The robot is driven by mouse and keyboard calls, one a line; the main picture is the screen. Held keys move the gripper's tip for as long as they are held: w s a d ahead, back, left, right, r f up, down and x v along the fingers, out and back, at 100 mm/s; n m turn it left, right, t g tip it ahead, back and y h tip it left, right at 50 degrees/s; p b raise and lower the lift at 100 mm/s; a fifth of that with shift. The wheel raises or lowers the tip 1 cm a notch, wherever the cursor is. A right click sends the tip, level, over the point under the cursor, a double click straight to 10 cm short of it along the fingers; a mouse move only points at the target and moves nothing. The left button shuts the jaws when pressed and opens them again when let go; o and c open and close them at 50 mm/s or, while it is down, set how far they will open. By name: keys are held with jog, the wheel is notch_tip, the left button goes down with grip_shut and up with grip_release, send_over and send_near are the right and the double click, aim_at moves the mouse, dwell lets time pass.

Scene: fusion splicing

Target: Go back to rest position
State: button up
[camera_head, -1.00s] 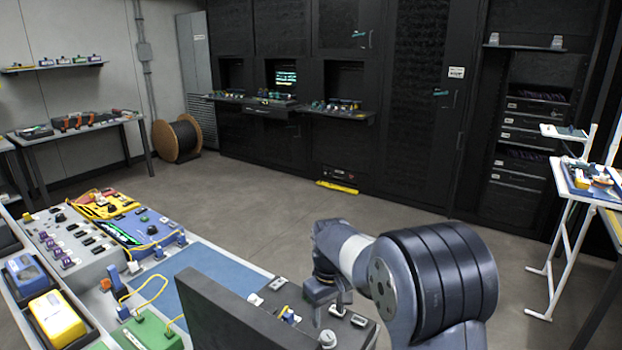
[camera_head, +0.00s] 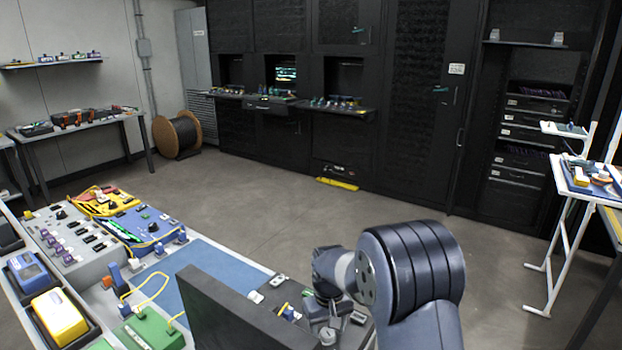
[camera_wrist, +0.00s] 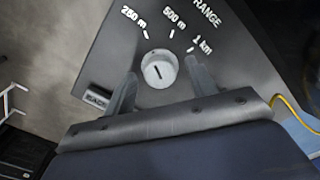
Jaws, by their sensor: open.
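My gripper (camera_wrist: 159,78) is open in the wrist view, with one finger on each side of a round pale knob (camera_wrist: 158,69). Nothing shows between the fingers except the knob, and I cannot tell how far above it the fingertips are. The knob sits on a dark panel marked RANGE, with 250 m, 500 m and 1 km around it. A short dark line marks the knob's face. In the head view my gripper (camera_head: 326,308) points down over the dark device at the bench's right end, and its fingertips are hard to make out.
An upright black panel (camera_head: 235,318) stands just left of my gripper. The floor (camera_head: 270,205) beyond the bench is open. A white stand (camera_head: 560,240) is at right.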

jog(key=m+p, duration=0.1)
jog(key=m, duration=0.6)
jog(key=shift+p, duration=0.35)
jog(key=m+p, duration=0.2)
jog(key=m, duration=0.4)
jog(key=shift+r, duration=0.1)
jog(key=shift+m, duration=0.3)
jog(key=shift+r, duration=2.45)
jog(key=shift+d+r, duration=0.1)
